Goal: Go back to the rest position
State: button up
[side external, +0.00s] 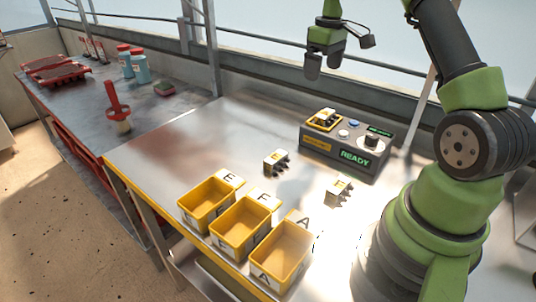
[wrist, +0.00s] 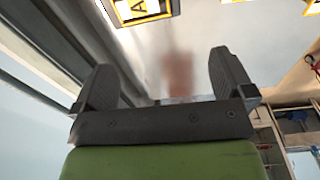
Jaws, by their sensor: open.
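My gripper (side external: 322,62) is raised in the air above the back of the steel table, behind and above the grey control box in the side external view. In the wrist view its two fingers (wrist: 170,85) stand wide apart with nothing between them. The control box (side external: 350,148) has a lit green READY display, a blue button and a dark knob. One block (side external: 325,117) sits in the yellow-edged nest on the box. Two more white and black blocks lie on the table, one in the middle (side external: 276,161) and one nearer my base (side external: 339,190).
Three yellow bins (side external: 207,207) lettered E, F and A stand along the table's front edge. A second bench (side external: 75,95) at the left holds red trays, bottles, a sponge and a red-handled brush. A window rail runs behind the table. The table's back left is clear.

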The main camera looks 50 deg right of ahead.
jog(key=s+a+r+m+t, duration=0.1)
jog(key=s+a+r+t, duration=0.1)
jog(key=a+r, duration=0.55)
jog(key=s+a+r+m+t, duration=0.1)
jog(key=s+a+r, duration=0.25)
jog(key=a, duration=0.65)
jog(key=s+a+m+t+y, duration=0.1)
jog(key=s+a+t+y, duration=0.1)
jog(key=s+a, duration=0.8)
jog(key=shift+s+f+m+t, duration=0.15)
jog(key=shift+s+m+t, duration=0.15)
jog(key=shift+s+t, duration=0.7)
jog(key=shift+s+g, duration=0.25)
jog(key=shift+g, duration=0.05)
